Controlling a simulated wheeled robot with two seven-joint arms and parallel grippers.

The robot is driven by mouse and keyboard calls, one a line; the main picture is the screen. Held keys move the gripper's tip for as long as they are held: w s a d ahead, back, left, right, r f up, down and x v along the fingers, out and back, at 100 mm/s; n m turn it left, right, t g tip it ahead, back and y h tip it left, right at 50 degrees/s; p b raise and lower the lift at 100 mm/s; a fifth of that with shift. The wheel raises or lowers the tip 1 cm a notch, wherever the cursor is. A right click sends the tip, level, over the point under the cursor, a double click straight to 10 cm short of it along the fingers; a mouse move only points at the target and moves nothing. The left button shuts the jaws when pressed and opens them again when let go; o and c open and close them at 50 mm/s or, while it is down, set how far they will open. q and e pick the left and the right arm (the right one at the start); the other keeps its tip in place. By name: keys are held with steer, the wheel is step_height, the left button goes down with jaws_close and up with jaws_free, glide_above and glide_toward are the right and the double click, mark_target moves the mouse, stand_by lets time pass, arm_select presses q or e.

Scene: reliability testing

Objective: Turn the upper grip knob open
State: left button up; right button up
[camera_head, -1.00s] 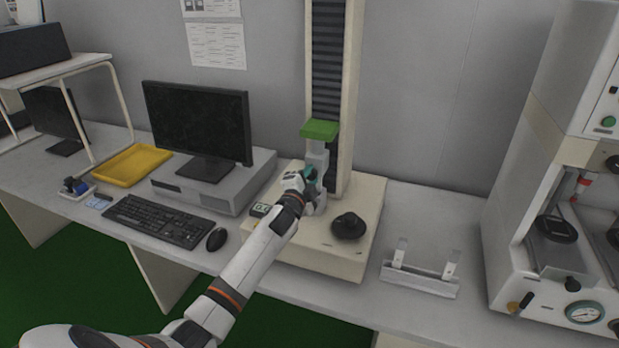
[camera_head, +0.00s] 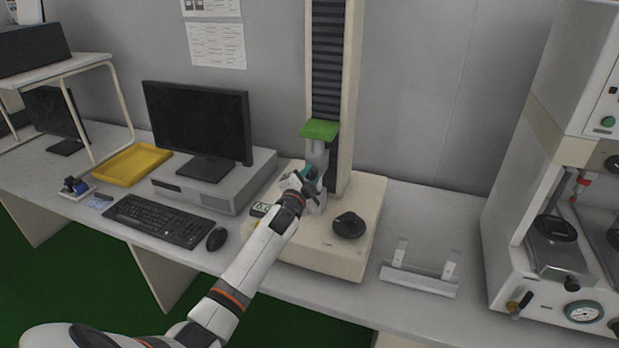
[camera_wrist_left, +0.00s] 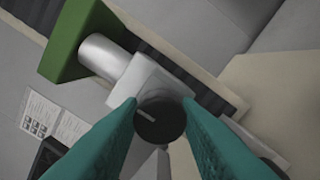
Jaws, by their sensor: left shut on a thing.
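The upper grip knob (camera_wrist_left: 162,124) is a round black knob with a pale line on its face. It sits on the front of the light grey upper grip (camera_wrist_left: 150,82), which hangs below a silver cylinder (camera_wrist_left: 104,56) and a green block (camera_wrist_left: 72,38). My left gripper (camera_wrist_left: 160,106) has its teal fingers on both sides of the knob, shut on it. In the head view my left gripper (camera_head: 306,178) is at the grip below the green block (camera_head: 320,129) and hides the knob. My right gripper is not in view.
The testing machine's cream base (camera_head: 335,256) carries a black dial (camera_head: 348,225). A monitor (camera_head: 198,122), keyboard (camera_head: 158,221), mouse (camera_head: 216,239) and yellow tray (camera_head: 132,164) are to the left. A metal bracket (camera_head: 419,279) and another machine (camera_head: 510,240) are to the right.

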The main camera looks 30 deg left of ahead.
arm_select(q)
steer(key=o, duration=1)
steer(key=b+v, duration=0.1)
steer(key=v, duration=1.1)
steer(key=shift+f, duration=0.1)
